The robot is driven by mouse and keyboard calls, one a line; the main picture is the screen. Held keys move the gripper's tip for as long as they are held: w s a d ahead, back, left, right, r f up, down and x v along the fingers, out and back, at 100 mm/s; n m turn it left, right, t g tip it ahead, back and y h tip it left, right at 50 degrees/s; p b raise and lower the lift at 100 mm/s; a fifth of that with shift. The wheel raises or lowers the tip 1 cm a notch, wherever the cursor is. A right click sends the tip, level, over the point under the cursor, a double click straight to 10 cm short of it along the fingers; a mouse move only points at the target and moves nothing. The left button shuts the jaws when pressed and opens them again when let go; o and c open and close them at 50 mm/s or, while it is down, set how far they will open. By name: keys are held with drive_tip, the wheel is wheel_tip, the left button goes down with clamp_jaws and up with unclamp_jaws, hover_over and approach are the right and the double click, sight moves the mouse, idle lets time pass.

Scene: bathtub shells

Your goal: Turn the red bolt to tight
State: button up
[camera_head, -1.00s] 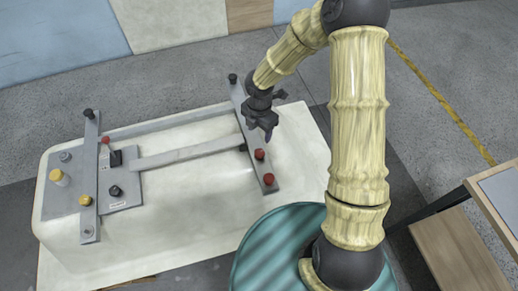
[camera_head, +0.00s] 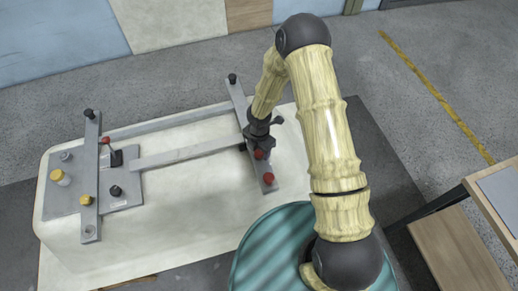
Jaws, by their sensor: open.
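Two red bolt heads sit on the grey crossbar (camera_head: 235,97) at the right end of the white tub shell (camera_head: 200,200). The upper red bolt head (camera_head: 259,154) is partly covered by my gripper (camera_head: 259,149). The lower red bolt head (camera_head: 268,178) is in clear view nearer the bar's front end. My gripper is open and points down at the upper one; I cannot tell whether its fingers touch it or are around it. I cannot tell from the picture how tight either bolt is.
A grey plate (camera_head: 65,190) on the left carries a second crossbar (camera_head: 90,160), yellow knobs, black knobs and a red-tipped lever (camera_head: 106,140). A long flat bar (camera_head: 185,155) joins the two sides. A wooden table (camera_head: 500,195) stands at the right.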

drive_tip(key=shift+c, duration=0.4)
drive_tip(key=c, duration=0.9)
drive_tip(key=shift+m, duration=0.4)
drive_tip(key=m+b, duration=0.3)
drive_tip(key=m, duration=0.2)
drive_tip(key=shift+f, duration=0.1)
drive_tip(key=m+b, duration=0.2)
drive_tip(key=m, duration=0.3)
drive_tip(key=m+b, duration=0.2)
drive_tip(key=m, duration=0.4)
drive_tip(key=m+b, duration=0.1)
drive_tip(key=m, duration=0.3)
drive_tip(key=shift+m, duration=0.4)
drive_tip(key=shift+b, duration=0.3)
